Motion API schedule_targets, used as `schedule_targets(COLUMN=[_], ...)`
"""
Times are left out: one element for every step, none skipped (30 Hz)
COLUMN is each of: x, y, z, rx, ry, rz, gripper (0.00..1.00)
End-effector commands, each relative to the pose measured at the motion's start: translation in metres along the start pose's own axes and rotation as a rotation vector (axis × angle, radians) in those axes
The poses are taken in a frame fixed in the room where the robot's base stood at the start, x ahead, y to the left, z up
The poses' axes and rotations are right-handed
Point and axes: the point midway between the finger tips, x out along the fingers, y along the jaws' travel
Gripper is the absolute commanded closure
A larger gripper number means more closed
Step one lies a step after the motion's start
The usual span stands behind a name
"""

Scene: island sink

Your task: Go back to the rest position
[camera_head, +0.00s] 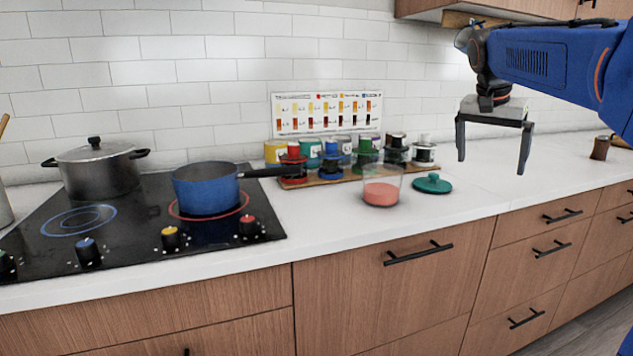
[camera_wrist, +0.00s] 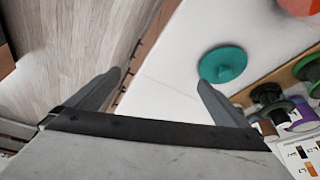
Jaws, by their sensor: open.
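My gripper (camera_head: 492,150) hangs from my blue arm above the white counter at the right, its two fingers spread apart with nothing between them. In the wrist view my gripper (camera_wrist: 160,90) also shows wide open and empty, with counter and wooden floor beyond it. A teal lid with a knob (camera_head: 432,184) lies on the counter, below and left of the gripper. The lid also shows in the wrist view (camera_wrist: 222,64), just beyond the right finger and apart from it.
A glass jar with pinkish contents (camera_head: 381,190) stands left of the lid. Several coloured jars stand on a wooden board (camera_head: 325,178) behind. A blue pot (camera_head: 207,190) and a dark lidded pot (camera_head: 97,172) stand on the black cooktop (camera_head: 130,232). The right counter (camera_head: 560,165) is mostly clear.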

Motion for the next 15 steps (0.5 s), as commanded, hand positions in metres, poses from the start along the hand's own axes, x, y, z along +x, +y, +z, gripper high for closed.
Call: schedule_targets(x=[-0.001, 0.000, 0.000, 0.001, 0.002, 0.003, 0.004, 0.006, 0.008, 0.011, 0.013, 0.016, 0.019, 0.022, 0.026], y=[0.004, 0.006, 0.009, 0.011, 0.014, 0.018, 0.021, 0.025, 0.030, 0.034, 0.038, 0.043, 0.047, 0.051, 0.057], z=[0.010, 0.015, 0.024, 0.031, 0.039, 0.051, 0.060, 0.071, 0.085, 0.096, 0.106, 0.121, 0.131, 0.142, 0.156], rx=[-0.018, -0.030, -0.050, -0.064, -0.082, -0.106, -0.127, -0.148, -0.178, -0.201, -0.223, -0.251, -0.273, -0.294, -0.322], ry=[-0.002, -0.003, -0.004, -0.004, -0.006, -0.006, -0.007, -0.009, -0.009, -0.010, -0.011, -0.011, -0.012, -0.011, -0.011], rz=[-0.007, -0.013, -0.020, -0.027, -0.033, -0.042, -0.051, -0.059, -0.072, -0.080, -0.089, -0.102, -0.111, -0.120, -0.131], gripper=[0.00, 0.00, 0.00, 0.00, 0.00, 0.00, 0.00, 0.00, 0.00, 0.00, 0.00, 0.00, 0.00, 0.00, 0.00])
